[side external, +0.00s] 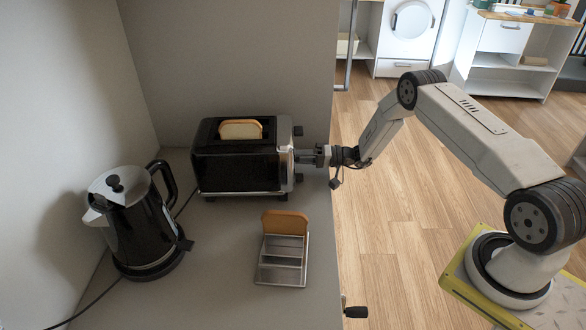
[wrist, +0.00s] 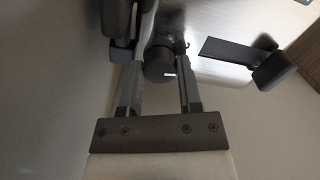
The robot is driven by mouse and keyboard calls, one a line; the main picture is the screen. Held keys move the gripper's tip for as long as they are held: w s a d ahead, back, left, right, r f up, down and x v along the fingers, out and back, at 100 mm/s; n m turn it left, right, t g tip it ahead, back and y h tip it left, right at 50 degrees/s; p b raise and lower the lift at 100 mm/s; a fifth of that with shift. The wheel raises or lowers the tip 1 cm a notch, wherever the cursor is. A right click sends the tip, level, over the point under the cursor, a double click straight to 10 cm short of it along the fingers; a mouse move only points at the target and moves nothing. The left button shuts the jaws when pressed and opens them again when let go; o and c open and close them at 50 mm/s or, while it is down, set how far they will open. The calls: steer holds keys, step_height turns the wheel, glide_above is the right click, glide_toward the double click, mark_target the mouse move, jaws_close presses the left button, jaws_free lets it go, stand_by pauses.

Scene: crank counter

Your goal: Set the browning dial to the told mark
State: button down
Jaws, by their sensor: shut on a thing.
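A black toaster (side external: 238,165) with a slice of bread (side external: 240,130) in its top slot stands on the counter. My gripper (side external: 297,157) is at the toaster's right end face. In the wrist view, my gripper (wrist: 158,78) has its two fingers on either side of a round dark dial (wrist: 159,63) with a small white mark line, and is shut on it. The mark line lies about level in that view. The scale around the dial cannot be read in either view.
A dark lever (wrist: 270,68) sticks out to the right of the dial in the wrist view. A black kettle (side external: 133,220) stands at left, and a metal toast rack (side external: 281,262) with one slice of toast (side external: 286,222) stands in front. A crank handle (side external: 355,312) juts from the counter's edge.

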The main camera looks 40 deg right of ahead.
stand_by(0.3)
steer(key=shift+c, duration=1.4)
jaws_free()
steer(key=shift+v, duration=3.95)
